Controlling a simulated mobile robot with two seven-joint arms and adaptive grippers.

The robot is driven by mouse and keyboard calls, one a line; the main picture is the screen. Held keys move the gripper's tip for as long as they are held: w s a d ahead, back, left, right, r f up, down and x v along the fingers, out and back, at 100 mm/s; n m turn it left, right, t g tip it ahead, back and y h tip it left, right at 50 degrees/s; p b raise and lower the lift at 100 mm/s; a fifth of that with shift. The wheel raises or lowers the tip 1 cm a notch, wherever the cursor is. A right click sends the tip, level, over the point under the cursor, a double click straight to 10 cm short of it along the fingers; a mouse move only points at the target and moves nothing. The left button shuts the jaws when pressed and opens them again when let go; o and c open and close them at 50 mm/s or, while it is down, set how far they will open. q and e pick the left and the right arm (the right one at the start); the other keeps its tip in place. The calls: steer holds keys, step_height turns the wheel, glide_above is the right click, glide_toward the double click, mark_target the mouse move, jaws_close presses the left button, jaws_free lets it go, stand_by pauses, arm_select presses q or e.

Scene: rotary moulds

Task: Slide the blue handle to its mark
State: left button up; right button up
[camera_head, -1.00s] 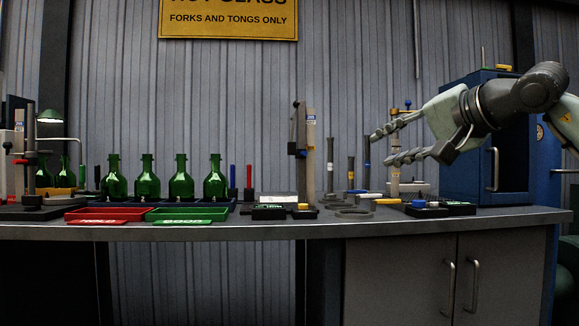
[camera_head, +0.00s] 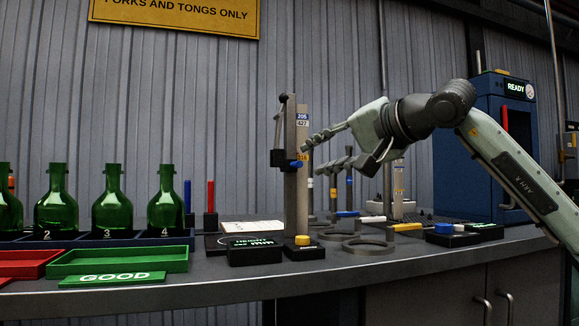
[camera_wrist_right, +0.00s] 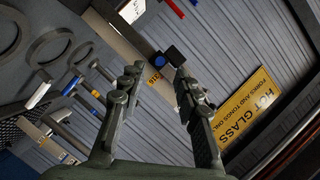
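The blue handle (camera_head: 296,164) sticks out from the dark slider (camera_head: 283,158) on an upright grey height gauge (camera_head: 303,190). The handle also shows as a blue spot (camera_wrist_right: 153,88) between my fingers in the right wrist view. My right gripper (camera_head: 311,155) is open, its fingertips just right of the post, one higher and one lower than the handle. I see no contact. In the right wrist view the open right gripper (camera_wrist_right: 158,75) has nothing held. My left gripper is not in view.
A black display box (camera_head: 254,252) and a base with a yellow button (camera_head: 303,241) stand at the gauge's foot. Metal rings (camera_head: 368,245) lie to the right. Green bottles (camera_head: 112,205) and a green tray (camera_head: 120,260) are left. A blue cabinet (camera_head: 480,150) stands behind my right arm.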

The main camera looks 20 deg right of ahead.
mark_target(299, 164)
steer(key=x, duration=0.6)
steer(key=shift+w+a+f, duration=0.15)
steer(key=shift+w, duration=0.15)
jaws_close()
